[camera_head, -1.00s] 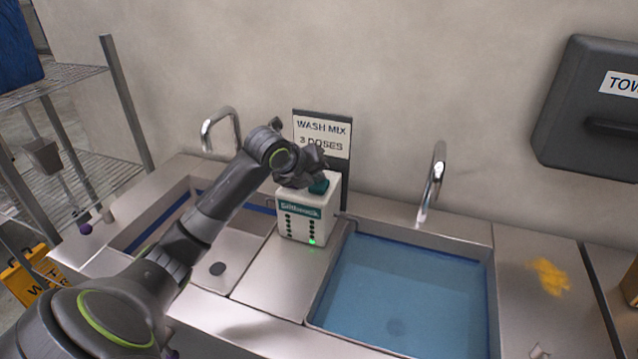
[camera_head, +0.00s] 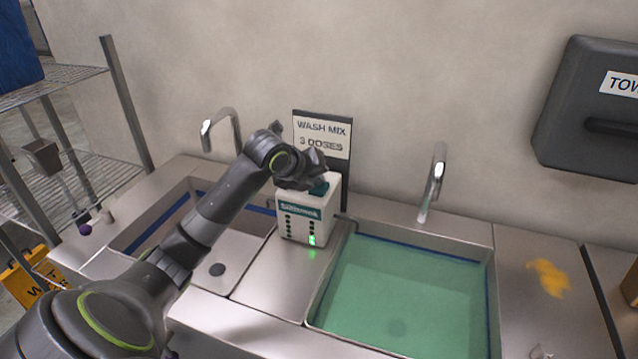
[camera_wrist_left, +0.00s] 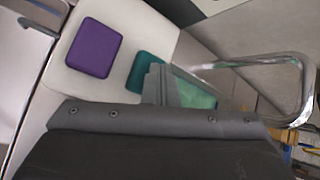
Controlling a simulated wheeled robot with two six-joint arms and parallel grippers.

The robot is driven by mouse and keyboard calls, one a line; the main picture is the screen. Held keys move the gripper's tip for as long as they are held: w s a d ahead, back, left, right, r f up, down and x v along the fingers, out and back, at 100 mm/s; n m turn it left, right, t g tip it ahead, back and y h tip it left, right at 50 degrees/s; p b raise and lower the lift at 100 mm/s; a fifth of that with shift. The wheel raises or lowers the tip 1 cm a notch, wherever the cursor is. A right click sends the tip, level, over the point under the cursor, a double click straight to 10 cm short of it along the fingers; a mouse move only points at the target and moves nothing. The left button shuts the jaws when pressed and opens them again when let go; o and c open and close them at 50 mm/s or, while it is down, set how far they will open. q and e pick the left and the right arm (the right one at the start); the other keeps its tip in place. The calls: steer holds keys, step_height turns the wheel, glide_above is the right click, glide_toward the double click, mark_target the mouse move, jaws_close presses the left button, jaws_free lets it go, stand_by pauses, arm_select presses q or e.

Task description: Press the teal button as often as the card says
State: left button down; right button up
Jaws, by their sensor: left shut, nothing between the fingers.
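The card (camera_head: 322,135) on the wall reads "WASH MIX 3 DOSES". Below it stands a white dispenser box (camera_head: 298,226) with a teal label and rows of small dots; green lights (camera_head: 312,240) glow at its lower right. The teal button (camera_head: 319,188) on its top is partly hidden by my left gripper (camera_head: 308,180). In the left wrist view the teal button (camera_wrist_left: 146,68) lies beside a purple button (camera_wrist_left: 94,47). The shut, empty left fingertips (camera_wrist_left: 166,84) overlap the teal button's edge; I cannot tell whether they touch it. My right gripper is out of view.
The right basin (camera_head: 400,290) holds green liquid; the left basin (camera_head: 215,270) looks empty. Taps (camera_head: 433,182) rise behind the basins. A dark towel dispenser (camera_head: 590,110) hangs at right. A yellow patch (camera_head: 547,278) lies on the right counter. A wire shelf (camera_head: 90,175) stands at left.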

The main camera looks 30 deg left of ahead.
mark_target(316, 188)
arm_select(q)
steer(key=shift+r+p, duration=0.8)
steer(key=shift+r, duration=0.1)
step_height(316, 188, up, 5)
steer(key=p, duration=0.4)
steer(key=shift+r+p, duration=0.1)
steer(key=shift+p, duration=0.25)
stand_by(1.9)
step_height(316, 188, up, 4)
steer(key=shift+f, duration=0.15)
